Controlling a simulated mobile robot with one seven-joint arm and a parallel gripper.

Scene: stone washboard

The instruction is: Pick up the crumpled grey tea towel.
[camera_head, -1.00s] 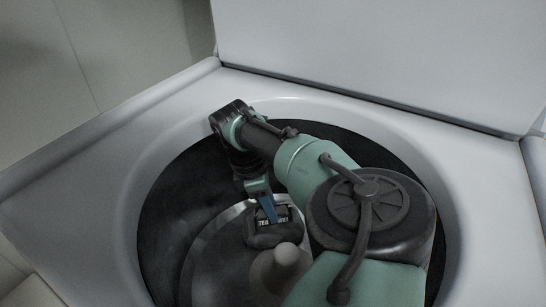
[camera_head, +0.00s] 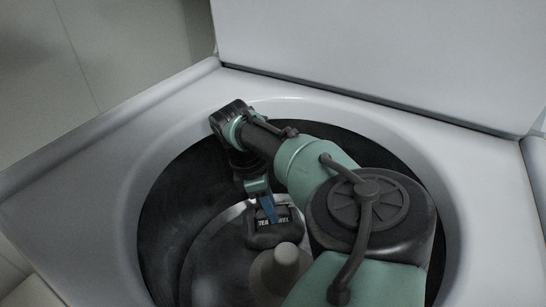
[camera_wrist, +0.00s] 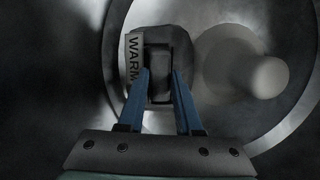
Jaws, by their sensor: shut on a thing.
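The grey tea towel (camera_head: 262,240) shows as a small dark bundle inside the drum, with pale lettering on it, partly legible as "TEA". In the wrist view the towel (camera_wrist: 160,82) lies between the blue fingers, and a pale strip reading "WARM" runs down its left side. My gripper (camera_head: 268,210) reaches down into the drum and is shut on the towel. In the wrist view both fingertips of my gripper (camera_wrist: 161,72) are at the towel's sides. I cannot tell whether the towel still touches the drum floor.
A pale round-topped post (camera_head: 281,268) stands close beside the towel, to its right in the wrist view (camera_wrist: 262,77). The dark drum wall (camera_head: 170,205) surrounds my arm. The white rim (camera_head: 135,160) and an upright white panel (camera_head: 390,50) lie beyond. The drum floor left of the towel is clear.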

